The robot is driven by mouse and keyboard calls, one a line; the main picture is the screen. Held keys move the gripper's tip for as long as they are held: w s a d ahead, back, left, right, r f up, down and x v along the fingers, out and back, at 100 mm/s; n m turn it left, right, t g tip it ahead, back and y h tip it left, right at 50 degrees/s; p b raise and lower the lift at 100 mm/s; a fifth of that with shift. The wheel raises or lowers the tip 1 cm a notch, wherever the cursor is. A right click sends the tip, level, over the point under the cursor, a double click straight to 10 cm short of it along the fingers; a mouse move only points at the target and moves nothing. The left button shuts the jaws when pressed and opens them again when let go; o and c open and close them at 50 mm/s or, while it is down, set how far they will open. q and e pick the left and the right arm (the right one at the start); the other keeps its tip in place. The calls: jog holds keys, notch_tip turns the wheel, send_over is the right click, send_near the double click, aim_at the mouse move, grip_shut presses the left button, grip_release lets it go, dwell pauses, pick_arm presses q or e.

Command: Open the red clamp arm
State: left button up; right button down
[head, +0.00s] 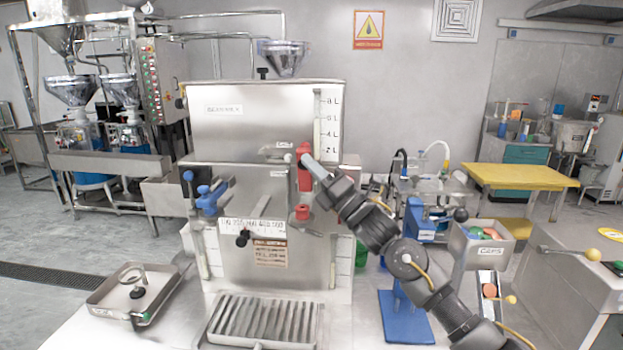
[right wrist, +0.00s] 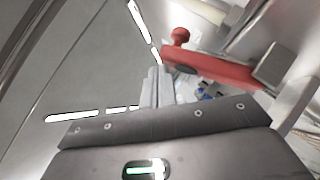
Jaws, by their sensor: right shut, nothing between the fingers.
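My left gripper is not in view.
A blue clamp (head: 209,197) is on the grinder's left side. A slatted drip tray (head: 262,320) lies in front, and a steel tray (head: 110,300) stands at left. A blue stand (head: 405,318) and a bin of colored items (head: 480,245) are at right, near my right arm.

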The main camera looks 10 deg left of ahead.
jog(key=shift+w+r, duration=0.1)
dwell(0.4)
jog(key=b+v, duration=0.4)
jog(key=v, duration=0.7)
